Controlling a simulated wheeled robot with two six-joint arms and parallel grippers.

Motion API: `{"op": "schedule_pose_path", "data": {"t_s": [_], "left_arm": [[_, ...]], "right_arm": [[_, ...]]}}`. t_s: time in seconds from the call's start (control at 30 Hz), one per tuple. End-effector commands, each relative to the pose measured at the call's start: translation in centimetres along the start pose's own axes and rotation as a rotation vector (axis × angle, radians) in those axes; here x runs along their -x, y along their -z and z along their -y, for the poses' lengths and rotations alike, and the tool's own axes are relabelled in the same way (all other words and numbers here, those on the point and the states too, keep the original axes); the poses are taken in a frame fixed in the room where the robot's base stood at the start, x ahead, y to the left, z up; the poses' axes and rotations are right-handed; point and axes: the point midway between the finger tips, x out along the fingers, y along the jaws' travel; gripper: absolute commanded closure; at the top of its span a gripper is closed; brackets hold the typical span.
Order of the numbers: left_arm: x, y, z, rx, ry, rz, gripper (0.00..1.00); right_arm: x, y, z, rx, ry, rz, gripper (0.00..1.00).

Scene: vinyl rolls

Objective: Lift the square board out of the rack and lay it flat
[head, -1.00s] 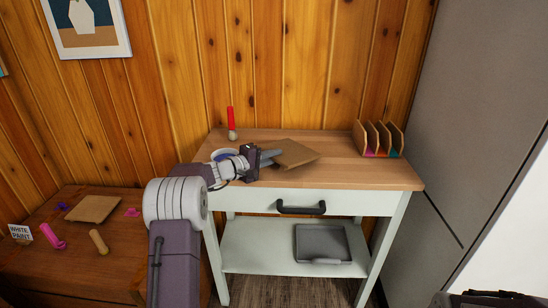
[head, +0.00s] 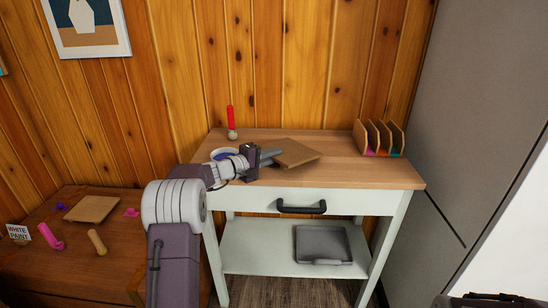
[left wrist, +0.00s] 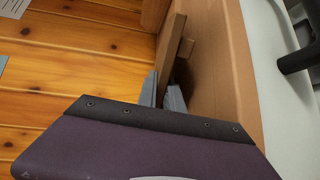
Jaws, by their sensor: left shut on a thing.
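The square brown board (head: 298,152) is over the wooden top of the pale green cart, near its middle. My left gripper (head: 271,156) is shut on the board's left side. In the left wrist view the board (left wrist: 171,45) shows edge-on between the fingers of my left gripper (left wrist: 164,92). Whether its underside touches the cart top cannot be told. A wooden rack (head: 380,138) with upright dividers and coloured bits at its foot stands at the right end of the cart top, apart from the board. My right gripper is out of view.
A red-handled tool (head: 231,122) and a blue and white bowl (head: 224,154) are at the cart's left end. The cart top (head: 355,173) is clear at the front right. A lower table at left holds another flat board (head: 92,209), pink things and a sign (head: 19,232).

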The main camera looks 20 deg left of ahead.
Motion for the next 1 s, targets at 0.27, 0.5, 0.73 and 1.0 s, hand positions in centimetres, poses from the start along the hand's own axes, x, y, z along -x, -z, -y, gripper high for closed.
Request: {"op": "schedule_pose_path", "data": {"t_s": [0.27,0.5,0.73,1.0], "left_arm": [[-0.07,-0.19,0.9,0.007,0.008,0.005,1.0],[-0.09,-0.2,0.93,0.007,0.009,0.005,0.64],[-0.1,-0.2,0.97,0.008,0.009,0.006,0.64],[-0.11,-0.21,1.06,0.008,0.011,0.006,0.64]], "right_arm": [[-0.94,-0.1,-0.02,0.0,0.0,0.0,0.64],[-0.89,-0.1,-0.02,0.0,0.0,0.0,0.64],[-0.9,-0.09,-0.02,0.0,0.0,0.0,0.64],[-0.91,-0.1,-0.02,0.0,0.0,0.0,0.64]]}}
